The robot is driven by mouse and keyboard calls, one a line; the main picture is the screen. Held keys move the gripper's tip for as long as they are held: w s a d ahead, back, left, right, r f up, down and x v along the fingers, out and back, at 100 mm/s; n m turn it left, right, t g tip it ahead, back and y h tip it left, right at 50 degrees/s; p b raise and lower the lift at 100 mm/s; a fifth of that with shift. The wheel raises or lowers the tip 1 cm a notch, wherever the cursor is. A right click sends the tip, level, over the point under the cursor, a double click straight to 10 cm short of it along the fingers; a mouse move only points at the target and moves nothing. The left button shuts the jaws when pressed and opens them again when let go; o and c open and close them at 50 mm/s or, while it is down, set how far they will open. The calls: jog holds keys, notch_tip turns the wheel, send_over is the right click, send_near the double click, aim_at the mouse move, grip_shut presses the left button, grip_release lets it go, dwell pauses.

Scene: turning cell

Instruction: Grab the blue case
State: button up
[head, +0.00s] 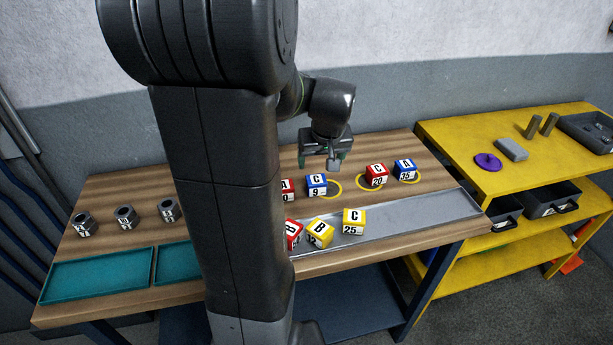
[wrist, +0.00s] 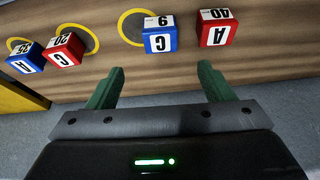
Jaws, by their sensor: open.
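Two blue cases stand on the wooden bench. One, marked C and 9 (head: 317,186), is right of a red case and beside a yellow ring; it also shows in the wrist view (wrist: 160,39). The other, marked A and 35 (head: 404,171), stands at the right next to a red C 20 case (head: 376,176); it shows at the left of the wrist view (wrist: 27,60). My gripper (head: 322,160) is open and empty above the bench, close to the C 9 case. In the wrist view its green fingers (wrist: 158,80) are apart, with that case beyond them.
A red A 40 case (wrist: 216,28) stands close beside the C 9 case. A metal tray (head: 430,216) along the front holds red and yellow cases. Teal trays (head: 95,276) and several metal nuts (head: 125,216) are at the left. A yellow shelf (head: 470,135) stands right.

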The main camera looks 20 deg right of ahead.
aim_at(317, 179)
jog(key=x, duration=0.6)
jog(key=shift+f, duration=0.1)
jog(key=shift+p+x, duration=0.75)
jog(key=shift+x, duration=1.85)
jog(key=shift+s, duration=0.2)
jog(key=c, duration=1.2)
